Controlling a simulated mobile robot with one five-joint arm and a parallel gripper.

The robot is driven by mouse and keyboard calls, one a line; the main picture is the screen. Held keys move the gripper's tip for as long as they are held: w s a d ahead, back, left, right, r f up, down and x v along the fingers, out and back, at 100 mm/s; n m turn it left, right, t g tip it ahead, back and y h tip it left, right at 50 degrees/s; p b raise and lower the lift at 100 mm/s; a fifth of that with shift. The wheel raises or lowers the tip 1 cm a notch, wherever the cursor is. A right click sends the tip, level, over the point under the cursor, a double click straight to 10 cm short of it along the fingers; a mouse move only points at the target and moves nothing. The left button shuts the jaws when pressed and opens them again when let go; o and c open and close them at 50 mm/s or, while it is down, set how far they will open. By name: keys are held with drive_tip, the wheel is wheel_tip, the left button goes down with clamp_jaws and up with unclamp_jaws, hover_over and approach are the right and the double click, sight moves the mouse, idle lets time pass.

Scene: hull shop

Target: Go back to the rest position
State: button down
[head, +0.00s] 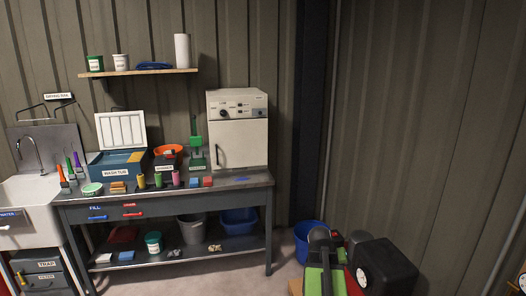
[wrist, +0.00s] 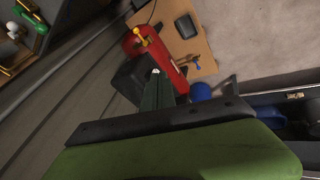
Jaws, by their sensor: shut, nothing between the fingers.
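My gripper (wrist: 156,76) shows in the wrist view as a narrow dark green pair of fingers closed together, with nothing between them. It points over the floor area, with a red cylinder behind its tips. The wrist view is tilted, and the green body of my gripper fills its bottom edge. In the head view the gripper fingers cannot be made out; green, red and black parts that look like my own body show at the lower right.
A workbench (head: 255,181) with a wash tub (head: 116,165), a white cabinet (head: 238,140) and several small items stands left of centre. A sink (head: 28,192) is at far left. A blue bucket (head: 305,236) is on the floor. The red cylinder (wrist: 172,68) stands by a brown board (wrist: 203,48).

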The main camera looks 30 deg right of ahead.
drive_tip(key=w+a+f+n+t+y, duration=0.1)
drive_tip(key=w+a+n, duration=0.1)
drive_tip(key=w+a, duration=0.5)
drive_tip(key=w+a+n+y, duration=0.1)
drive_tip(key=w+a, duration=0.2)
drive_tip(key=a, duration=0.8)
drive_tip(key=w+a+f+n+t, duration=0.1)
drive_tip(key=w+a+n, duration=0.1)
drive_tip(key=w+a, duration=0.5)
drive_tip(key=s+a+n+g+y, duration=0.1)
drive_tip(key=s+a, duration=0.1)
drive_tip(key=a, duration=0.9)
drive_tip(key=s+a+n+g+y, duration=0.1)
drive_tip(key=s+a+y, duration=0.1)
drive_tip(key=a, duration=1)
drive_tip(key=shift+s+a+f+n+y, duration=0.3)
drive_tip(key=shift+s+f+n, duration=0.1)
drive_tip(key=shift+s, duration=0.45)
drive_tip(key=shift+d, duration=0.1)
